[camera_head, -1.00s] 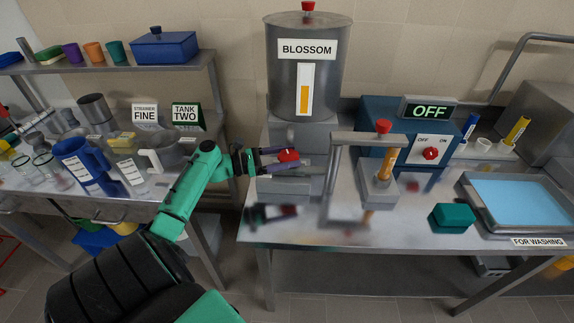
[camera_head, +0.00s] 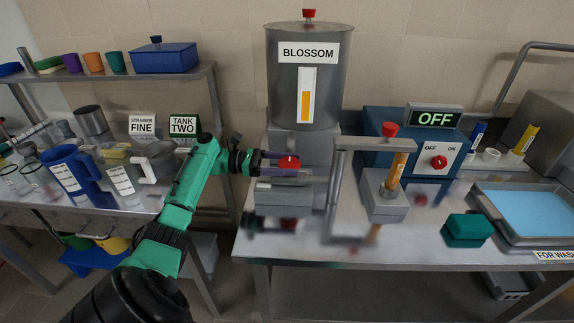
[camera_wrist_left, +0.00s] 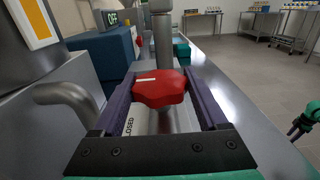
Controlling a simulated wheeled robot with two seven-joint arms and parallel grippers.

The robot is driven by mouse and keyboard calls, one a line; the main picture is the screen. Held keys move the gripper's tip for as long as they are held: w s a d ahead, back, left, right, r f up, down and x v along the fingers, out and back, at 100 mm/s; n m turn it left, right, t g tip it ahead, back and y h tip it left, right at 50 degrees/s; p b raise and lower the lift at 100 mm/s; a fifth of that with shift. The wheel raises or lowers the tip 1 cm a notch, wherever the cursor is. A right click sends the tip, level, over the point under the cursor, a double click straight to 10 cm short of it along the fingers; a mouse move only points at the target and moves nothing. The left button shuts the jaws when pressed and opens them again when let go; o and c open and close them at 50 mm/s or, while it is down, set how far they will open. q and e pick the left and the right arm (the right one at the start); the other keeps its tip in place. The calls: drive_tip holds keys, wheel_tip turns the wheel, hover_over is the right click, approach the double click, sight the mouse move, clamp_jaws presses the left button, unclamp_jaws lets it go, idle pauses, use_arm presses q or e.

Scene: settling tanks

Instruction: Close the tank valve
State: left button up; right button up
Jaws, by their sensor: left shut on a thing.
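The tank (camera_head: 309,80), labelled BLOSSOM, stands on a grey block at the back of the steel table. Its red valve knob (camera_head: 289,162) sits low in front, above a grey base. My left gripper (camera_head: 292,164) is at the knob and shut on it. In the left wrist view the red knob (camera_wrist_left: 160,88) lies between the two purple fingers, its white mark toward the left. Lettering below it reads partly "LOSED"; the rest is hidden.
A steel frame (camera_head: 338,190) and a post with a red top (camera_head: 390,130) stand right of the valve. A blue box (camera_head: 420,190) with an OFF display is behind. A teal block (camera_head: 467,230) and a blue-filled tray (camera_head: 530,210) lie further right.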

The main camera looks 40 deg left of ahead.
use_arm(q)
drive_tip(key=o, duration=1.1)
drive_tip(key=shift+d+f, duration=0.15)
drive_tip(key=shift+o, duration=0.9)
drive_tip(key=shift+w+d, duration=0.15)
drive_tip(key=b+v, duration=0.5)
drive_tip(key=v, duration=0.9)
drive_tip(key=shift+a+b, duration=0.25)
drive_tip(key=shift+b, duration=0.05)
